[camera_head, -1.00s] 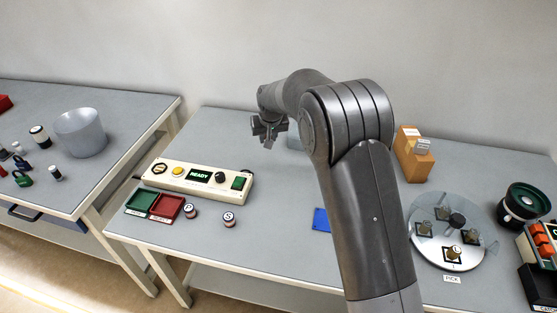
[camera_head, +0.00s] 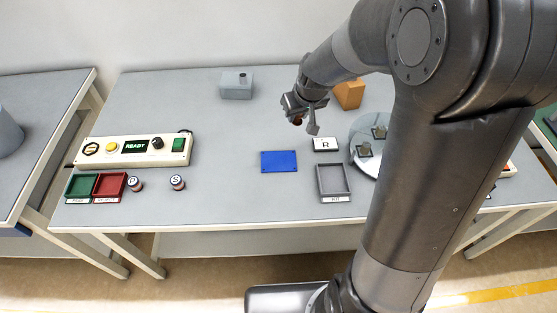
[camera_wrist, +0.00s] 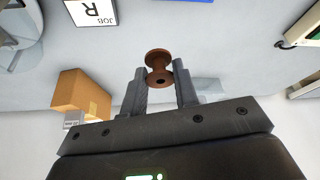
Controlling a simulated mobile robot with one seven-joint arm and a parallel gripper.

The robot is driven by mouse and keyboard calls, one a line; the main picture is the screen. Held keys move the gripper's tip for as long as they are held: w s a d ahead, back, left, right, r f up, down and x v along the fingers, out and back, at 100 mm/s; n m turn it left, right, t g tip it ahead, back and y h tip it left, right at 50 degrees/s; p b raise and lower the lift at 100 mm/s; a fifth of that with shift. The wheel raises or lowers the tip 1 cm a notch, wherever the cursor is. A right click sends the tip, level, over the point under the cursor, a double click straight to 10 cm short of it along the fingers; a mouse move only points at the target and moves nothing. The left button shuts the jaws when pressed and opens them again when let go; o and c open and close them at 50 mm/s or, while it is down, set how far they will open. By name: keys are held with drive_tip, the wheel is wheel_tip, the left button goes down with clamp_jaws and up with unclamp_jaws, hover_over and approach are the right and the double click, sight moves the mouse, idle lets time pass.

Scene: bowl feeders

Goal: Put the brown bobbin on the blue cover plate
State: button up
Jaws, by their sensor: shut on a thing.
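My gripper (camera_head: 306,117) is above the table, a little to the right of and behind the blue cover plate. In the wrist view my gripper (camera_wrist: 160,85) is shut on the brown bobbin (camera_wrist: 158,62), with a finger on each side of it. In the head view the brown bobbin (camera_head: 297,120) shows as a small dark brown shape at the fingers. The blue cover plate (camera_head: 279,162) lies flat on the table, and its visible top is bare. Only an edge of the plate shows at the top of the wrist view (camera_wrist: 190,1).
A JOB R card (camera_head: 325,144) and a grey KIT tray (camera_head: 333,180) lie right of the plate. A cardboard box (camera_head: 349,94) and a grey block (camera_head: 237,86) stand behind. A control panel (camera_head: 136,149) and two labelled bobbins (camera_head: 177,183) are at left.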

drive_tip(key=s+d, duration=0.5)
drive_tip(key=s, duration=0.2)
hover_over(277, 158)
drive_tip(key=s, duration=0.2)
drive_tip(key=shift+m, duration=0.3)
drive_tip(key=f, duration=0.8)
drive_tip(key=shift+w+d, duration=0.15)
drive_tip(key=shift+d, duration=0.2)
drive_tip(key=shift+f, duration=2.1)
drive_tip(key=shift+f, duration=0.1)
drive_tip(key=o, duration=0.9)
drive_tip(key=shift+o, duration=0.2)
